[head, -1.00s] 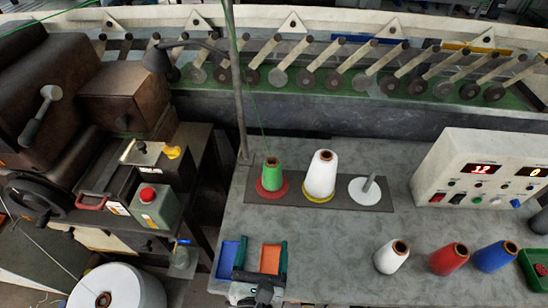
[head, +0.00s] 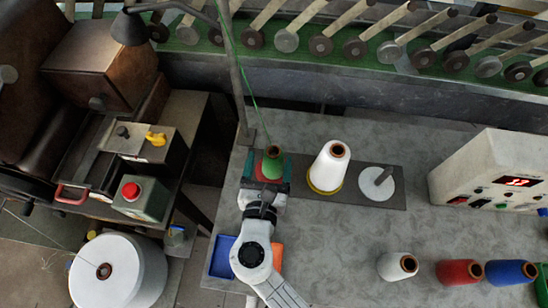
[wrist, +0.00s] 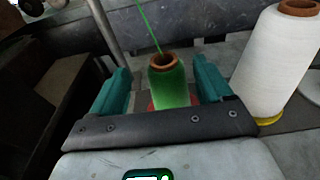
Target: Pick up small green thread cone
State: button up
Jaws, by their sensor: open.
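The small green thread cone (head: 272,163) stands upright on a red disc at the left end of the dark stand plate. A green thread runs up from its top. In the wrist view the cone (wrist: 169,82) is between the two teal fingers of my gripper (wrist: 166,88), with a visible gap on each side. In the head view my gripper (head: 265,172) is at the cone from the front, open. The red disc (wrist: 158,107) under the cone is partly hidden by my gripper.
A large white cone (head: 329,167) stands close to the right of my gripper. An empty spindle with a white disc (head: 377,184) is further right. A thin upright pole (head: 236,80) rises behind left. White, red and blue cones (head: 460,272) lie at the front right.

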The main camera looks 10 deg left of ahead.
aim_at(273, 154)
jog(key=shift+w+d+f, duration=0.1)
jog(key=shift+w+f, duration=0.2)
jog(key=shift+w, duration=0.65)
jog(key=shift+w+d+f, duration=0.15)
jog(key=shift+w+f, duration=0.1)
jog(key=shift+w, duration=0.75)
jog(key=shift+w+d+f, duration=0.1)
jog(key=shift+w+f, duration=0.2)
jog(key=shift+w, duration=0.65)
jog(key=c, duration=1.2)
